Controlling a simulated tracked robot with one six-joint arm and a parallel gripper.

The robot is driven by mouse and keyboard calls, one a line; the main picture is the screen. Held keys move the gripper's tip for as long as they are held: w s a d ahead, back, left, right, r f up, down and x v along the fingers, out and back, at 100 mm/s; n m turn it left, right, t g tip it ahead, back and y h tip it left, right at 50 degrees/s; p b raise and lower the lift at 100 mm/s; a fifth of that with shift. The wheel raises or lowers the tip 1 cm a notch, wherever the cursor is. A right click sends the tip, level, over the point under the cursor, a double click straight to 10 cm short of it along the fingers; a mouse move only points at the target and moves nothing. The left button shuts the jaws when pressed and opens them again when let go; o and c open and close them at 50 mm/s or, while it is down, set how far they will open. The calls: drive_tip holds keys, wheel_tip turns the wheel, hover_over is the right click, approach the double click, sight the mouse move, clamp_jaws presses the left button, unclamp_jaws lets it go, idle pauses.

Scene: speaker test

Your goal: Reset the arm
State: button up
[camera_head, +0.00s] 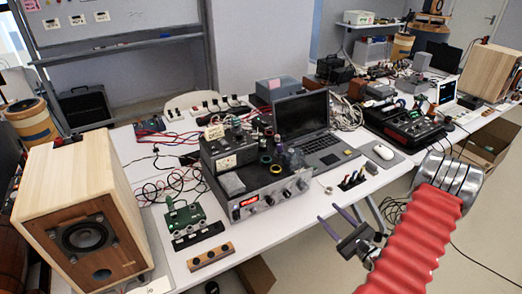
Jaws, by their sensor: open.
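My gripper (346,226) is at the lower right of the head view, on the end of my red-sleeved arm. Its two fingers are apart, with nothing between them. It is in front of the near edge of the white table (235,265), and a gap to the tabletop cannot be judged exactly. Part of my arm leaves the picture at the bottom.
A wooden speaker (85,237) stands at the left. An amplifier (262,200), an open laptop (305,125) and a mouse (383,151) are on the table. Cables lie among them. An open cardboard box (488,145) is at the right. The floor at lower right looks mostly clear.

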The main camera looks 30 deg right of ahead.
drive_tip(key=s+a+f+n+g+y, duration=0.25)
drive_tip(key=a+y, duration=0.35)
drive_tip(key=a, duration=0.4)
drive_tip(key=s+a+r+n+g+y, duration=0.1)
drive_tip(key=s+a+r+n+g, duration=0.25)
drive_tip(key=a+n+g, duration=0.3)
drive_tip(key=s+a+r+n+g+y, duration=0.2)
drive_tip(key=a+r+n+g, duration=0.25)
drive_tip(key=a+g, duration=0.2)
drive_tip(key=s+a+r+n+t+h, duration=0.1)
drive_tip(key=a+r+n+h, duration=0.2)
drive_tip(key=a+r+n, duration=0.2)
drive_tip(key=s+a+r+n+t+h, duration=0.1)
drive_tip(key=a+r+n+h, duration=0.2)
drive_tip(key=r+n, duration=0.3)
drive_tip(key=a+r+n+t+h, duration=0.1)
drive_tip(key=a+r+n+h, duration=0.2)
drive_tip(key=r, duration=0.9)
drive_tip(key=shift+s+a+n+h, duration=0.3)
drive_tip(key=shift+s+a+n, duration=0.1)
drive_tip(key=shift+a+n, duration=1.35)
